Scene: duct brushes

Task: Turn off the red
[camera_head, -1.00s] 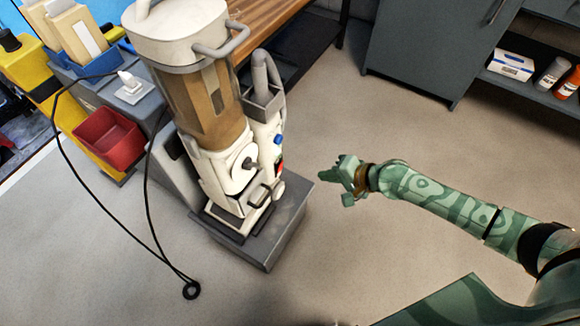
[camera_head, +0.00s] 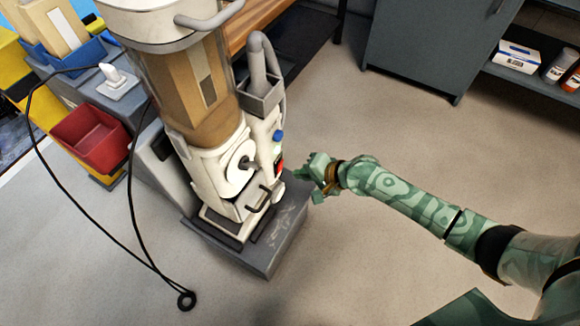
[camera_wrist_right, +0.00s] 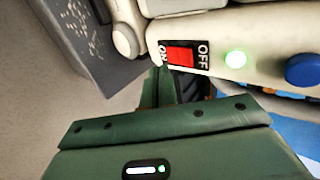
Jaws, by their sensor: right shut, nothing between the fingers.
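The red rocker switch (camera_wrist_right: 180,56) sits in a black plate on the white side panel of the machine (camera_wrist_right: 271,30), between the words ON and OFF. A green lamp (camera_wrist_right: 235,59) beside the OFF label is lit. The switch also shows as a small red patch in the head view (camera_head: 279,167). My right gripper (camera_head: 298,173) is shut and empty, just right of the switch there. In the right wrist view its fingertips (camera_wrist_right: 162,73) are just below the switch near the ON label; whether they touch the panel I cannot tell. My left gripper is not in view.
A blue button (camera_wrist_right: 302,69) lies beyond the lamp. The machine stands on a grey base (camera_head: 262,254). A black cable (camera_head: 137,232) loops to the floor on its left, near a red bin (camera_head: 90,140). Grey cabinets (camera_head: 425,45) stand behind. The floor to the right is open.

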